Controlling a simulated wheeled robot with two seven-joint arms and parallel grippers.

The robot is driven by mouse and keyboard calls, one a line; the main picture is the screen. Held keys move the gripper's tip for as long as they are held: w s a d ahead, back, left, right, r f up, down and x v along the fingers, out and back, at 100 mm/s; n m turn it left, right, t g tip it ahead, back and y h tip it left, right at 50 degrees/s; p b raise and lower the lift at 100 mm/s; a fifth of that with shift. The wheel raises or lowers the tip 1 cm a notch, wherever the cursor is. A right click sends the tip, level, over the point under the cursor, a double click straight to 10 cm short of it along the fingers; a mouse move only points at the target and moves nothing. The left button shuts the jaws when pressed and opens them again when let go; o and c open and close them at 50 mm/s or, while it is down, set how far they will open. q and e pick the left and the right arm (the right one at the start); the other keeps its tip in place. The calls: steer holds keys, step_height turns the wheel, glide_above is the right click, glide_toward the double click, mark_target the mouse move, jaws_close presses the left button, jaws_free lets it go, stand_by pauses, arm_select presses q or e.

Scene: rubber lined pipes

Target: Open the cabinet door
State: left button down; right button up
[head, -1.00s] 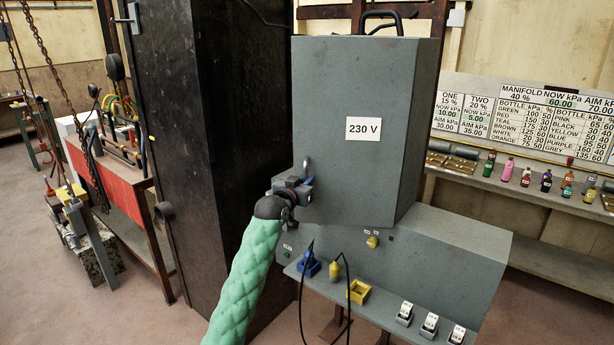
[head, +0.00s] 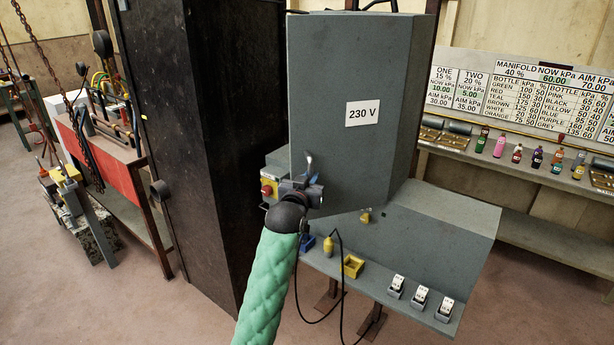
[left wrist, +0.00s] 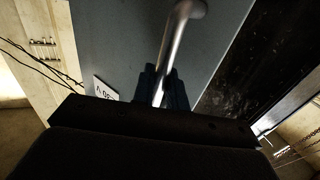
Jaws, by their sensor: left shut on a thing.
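The grey cabinet door (head: 345,130) carries a "230 V" label (head: 362,113) and stands partly open, its left edge swung out from the cabinet body. A metal bar handle (head: 308,162) sits low near the door's left edge. My left gripper (head: 304,184) is shut on the handle; in the left wrist view the fingers (left wrist: 161,88) close around the silver bar (left wrist: 177,40). A yellow box with a red button (head: 268,186) shows behind the door's left edge, partly hidden by my gripper. My right gripper is not in view.
A tall black cabinet (head: 200,130) stands close on the left. Below the door is a grey sloped console (head: 435,230) with a shelf holding a yellow tray (head: 353,266), a blue holder (head: 306,242) and white switches (head: 420,298). A bench with small bottles (head: 500,145) is at the right.

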arm_select(q)
steer(key=shift+s+d, duration=0.15)
steer(key=shift+r, duration=0.1)
steer(key=c, duration=1.7)
jaws_free()
steer(key=shift+o, duration=1)
steer(key=shift+d, duration=0.2)
steer(key=shift+a, duration=0.1)
